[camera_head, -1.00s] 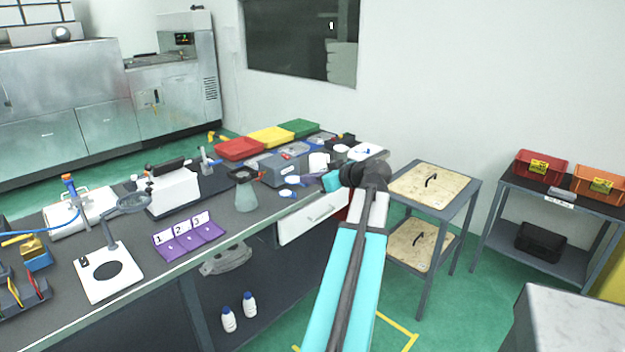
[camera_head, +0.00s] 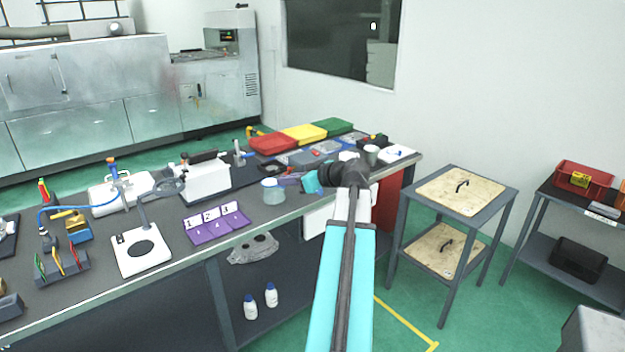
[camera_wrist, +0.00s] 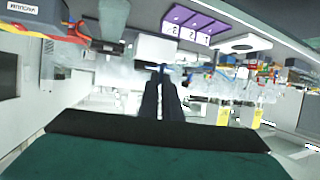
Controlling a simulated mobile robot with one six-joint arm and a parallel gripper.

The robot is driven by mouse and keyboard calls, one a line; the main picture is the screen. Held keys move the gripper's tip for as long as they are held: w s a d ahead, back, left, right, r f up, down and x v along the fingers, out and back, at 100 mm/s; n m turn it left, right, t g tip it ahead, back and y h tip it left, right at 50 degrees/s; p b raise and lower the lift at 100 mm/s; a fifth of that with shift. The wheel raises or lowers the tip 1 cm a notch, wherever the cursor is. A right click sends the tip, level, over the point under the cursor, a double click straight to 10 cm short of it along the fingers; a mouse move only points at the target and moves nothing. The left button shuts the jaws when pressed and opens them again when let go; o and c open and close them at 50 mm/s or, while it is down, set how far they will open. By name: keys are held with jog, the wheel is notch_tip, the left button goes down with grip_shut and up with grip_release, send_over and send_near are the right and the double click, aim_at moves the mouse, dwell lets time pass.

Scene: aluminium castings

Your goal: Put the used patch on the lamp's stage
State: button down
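The magnifier lamp stands at the left of the bench, with its lens (camera_head: 170,187) on an arm above a white base. The lamp's stage (camera_head: 142,249) is the dark round area on that base, and it looks bare. My gripper (camera_head: 284,180) is over the bench, right of the lamp and beside a translucent jar. In the wrist view my gripper (camera_wrist: 161,72) has its two dark fingers close together with a narrow gap. A thin bluish thing shows at the tips; I cannot tell whether it is held. I cannot make out the used patch.
A purple numbered mat (camera_head: 217,226) lies between the lamp and the translucent jar (camera_head: 273,192). A white box (camera_head: 206,180) stands behind. Red, yellow and green trays (camera_head: 305,132) line the back. A tool rack (camera_head: 62,267) is left of the lamp. A grey side table (camera_head: 462,187) stands right.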

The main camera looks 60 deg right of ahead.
jog(key=w+a+f+n+y, duration=0.1)
jog(key=w+a+n+y, duration=0.1)
jog(key=w+a, duration=0.95)
jog(key=w+a+f+n+y, duration=0.1)
jog(key=w+a+n+y, duration=0.15)
jog(key=w+a, duration=0.95)
jog(key=w+a+f+m, duration=0.1)
jog(key=w+a, duration=0.2)
jog(key=a, duration=1.4)
jog(key=w+a+f, duration=0.1)
jog(key=w+a, duration=0.1)
jog(key=a, duration=1.4)
jog(key=shift+w+d+r+m+h, duration=0.25)
jog(key=shift+r+m+h, duration=0.25)
jog(key=shift+r+h, duration=0.25)
jog(key=shift+w+d+r+m+h, duration=0.15)
jog(key=shift+w+r+m+h, duration=0.15)
jog(key=shift+r+m+h, duration=0.35)
jog(key=shift+w+d+r+m+h, duration=0.2)
jog(key=shift+w+r+m+h, duration=0.15)
jog(key=shift+r+h, duration=0.4)
